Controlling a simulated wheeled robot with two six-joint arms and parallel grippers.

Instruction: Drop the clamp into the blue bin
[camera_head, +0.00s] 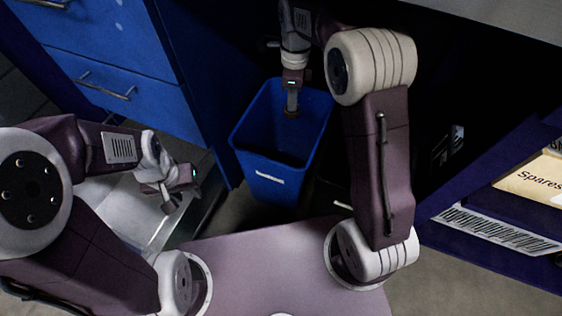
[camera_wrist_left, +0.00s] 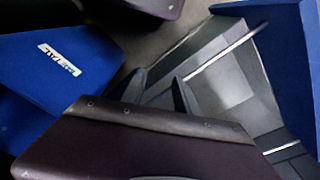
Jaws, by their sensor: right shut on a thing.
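The blue bin (camera_head: 262,168) stands on the floor in the middle of the head view, open at the top. What looks like the same bin, with its white label, shows at the left of the left wrist view (camera_wrist_left: 85,75). My right gripper (camera_head: 291,106) points down over the bin's opening, near its back part. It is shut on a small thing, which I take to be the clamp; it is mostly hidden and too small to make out. My left gripper (camera_head: 169,205) is left of the bin, empty, with its fingertips apart in the left wrist view (camera_wrist_left: 160,92).
A blue drawer cabinet (camera_head: 120,65) stands behind and left of the bin. A grey metal tray-like surface (camera_head: 125,215) lies below my left gripper. A shelf with a "Spares" box (camera_head: 530,183) is at the right. Dark space lies right of the bin.

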